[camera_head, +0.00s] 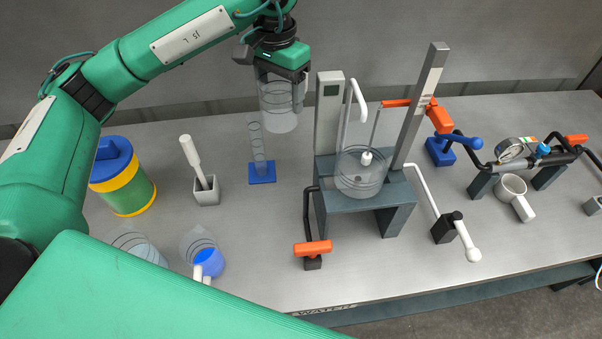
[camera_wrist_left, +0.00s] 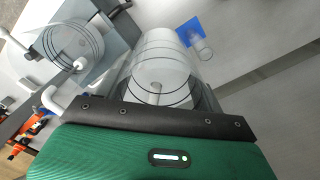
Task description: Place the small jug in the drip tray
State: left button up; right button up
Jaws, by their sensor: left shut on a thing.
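My left gripper (camera_head: 283,72) is shut on a clear ringed vessel (camera_head: 279,112) and holds it upright above the back of the bench. In the left wrist view the clear vessel (camera_wrist_left: 165,75) fills the middle, just beyond the dark jaw edge. A small white handled cup (camera_head: 512,190) stands at the right, in front of the gauge pipe; I cannot tell whether it or the held vessel is the small jug. I cannot make out a drip tray for certain. My right gripper is not in view.
The grey stand (camera_head: 385,196) with a clear ringed tank (camera_head: 361,178) is right of the held vessel. A measuring cylinder with a blue base (camera_head: 262,173) is below it. A blue-lidded container (camera_head: 123,180) and a blue-filled flask (camera_head: 207,258) stand left.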

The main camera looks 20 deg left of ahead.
pick_arm(q)
jog(key=f+p, duration=0.8)
jog(key=f, duration=1.9)
jog(key=shift+s+f, duration=0.15)
jog(key=shift+s, duration=0.05)
jog(key=shift+f, duration=0.3)
jog(key=o, duration=1)
jog(key=shift+r, duration=0.15)
